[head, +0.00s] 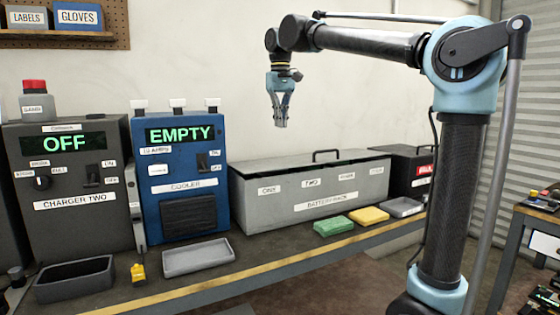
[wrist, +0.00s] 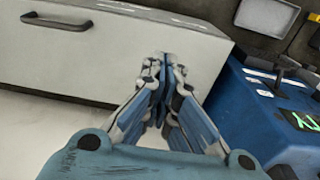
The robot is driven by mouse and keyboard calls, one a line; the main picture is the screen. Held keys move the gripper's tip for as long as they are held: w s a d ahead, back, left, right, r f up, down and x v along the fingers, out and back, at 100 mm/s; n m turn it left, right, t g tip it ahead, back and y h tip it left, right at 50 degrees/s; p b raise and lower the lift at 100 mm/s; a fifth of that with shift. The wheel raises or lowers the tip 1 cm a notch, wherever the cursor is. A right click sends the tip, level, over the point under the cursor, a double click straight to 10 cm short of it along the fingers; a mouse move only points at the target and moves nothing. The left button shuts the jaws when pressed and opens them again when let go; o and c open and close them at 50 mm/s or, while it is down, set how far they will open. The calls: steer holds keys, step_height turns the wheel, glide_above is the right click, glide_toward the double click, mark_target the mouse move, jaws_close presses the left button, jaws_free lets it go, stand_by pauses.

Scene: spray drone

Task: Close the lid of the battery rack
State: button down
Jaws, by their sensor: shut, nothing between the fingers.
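The battery rack (head: 290,209) is a long grey box on the bench in the head view, with labels on its front. Its lid (head: 270,168) lies down across the top, with a dark handle (head: 325,153) standing up from it. A dark line runs along the lid's front edge; I cannot tell whether it is fully seated. The lid (wrist: 120,50) and its handle (wrist: 57,22) also show at the left of the wrist view. My gripper (head: 281,124) is shut and empty, pointing down, raised above the rack and apart from it. Its fingertips (wrist: 162,62) meet in the wrist view.
The blue cooler (head: 178,219) reading EMPTY stands left of the rack, and a dark box (head: 408,165) stands to its right. A grey tray (head: 201,257), a green block (head: 333,226) and a yellow block (head: 369,215) lie in front. The air around my gripper is free.

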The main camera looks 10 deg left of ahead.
mark_target(279, 167)
steer(key=shift+g+h, duration=0.3)
steer(key=shift+g, duration=0.3)
steer(key=f, duration=0.8)
steer(key=s+f, duration=0.1)
steer(key=f, duration=0.4)
steer(key=shift+a, duration=0.2)
